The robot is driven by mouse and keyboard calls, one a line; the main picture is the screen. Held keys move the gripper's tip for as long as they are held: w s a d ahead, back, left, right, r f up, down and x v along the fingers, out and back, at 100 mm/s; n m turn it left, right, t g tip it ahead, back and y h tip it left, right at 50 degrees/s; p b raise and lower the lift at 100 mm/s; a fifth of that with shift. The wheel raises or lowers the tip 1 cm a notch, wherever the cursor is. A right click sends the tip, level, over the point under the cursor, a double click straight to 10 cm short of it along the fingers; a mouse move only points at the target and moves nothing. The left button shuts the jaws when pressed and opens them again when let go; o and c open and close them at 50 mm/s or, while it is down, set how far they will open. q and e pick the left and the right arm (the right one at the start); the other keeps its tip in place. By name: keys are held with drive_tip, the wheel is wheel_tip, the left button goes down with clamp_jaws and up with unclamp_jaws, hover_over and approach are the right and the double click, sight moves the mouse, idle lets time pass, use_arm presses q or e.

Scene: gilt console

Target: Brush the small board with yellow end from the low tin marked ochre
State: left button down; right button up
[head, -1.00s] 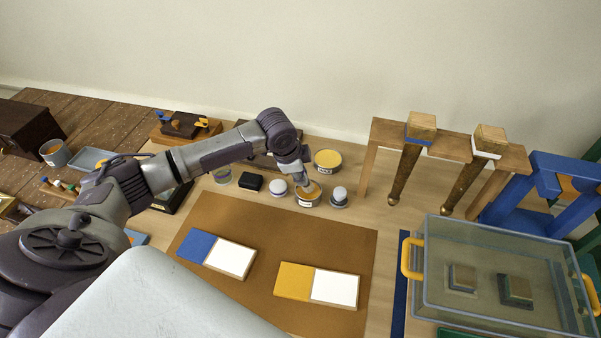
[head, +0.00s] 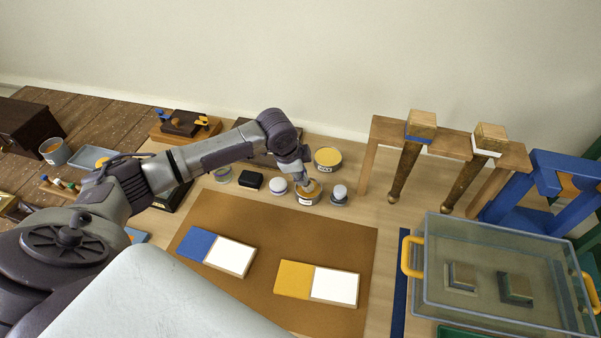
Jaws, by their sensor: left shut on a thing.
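The small board with yellow end (head: 294,279) lies on the brown mat, its other half white. A low tin (head: 309,199) with ochre-coloured contents stands behind the mat; its label is too small to read. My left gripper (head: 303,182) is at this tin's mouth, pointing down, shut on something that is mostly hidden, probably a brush. A second tin (head: 328,165) with yellow contents stands just behind. My right gripper is not in view.
A board with blue end (head: 196,244) lies left on the mat (head: 250,290). A small grey-topped jar (head: 339,197), a white-lidded pot (head: 278,187) and a black block (head: 252,181) flank the tin. A clear bin (head: 420,300) and a wooden stand (head: 455,145) are at right.

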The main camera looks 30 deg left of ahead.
use_arm(q)
drive_tip(key=shift+f+p, duration=0.1)
drive_tip(key=shift+p, duration=0.25)
idle(0.7)
idle(0.6)
wheel_tip(320, 180, up, 7)
drive_tip(key=p, duration=0.8)
idle(1.4)
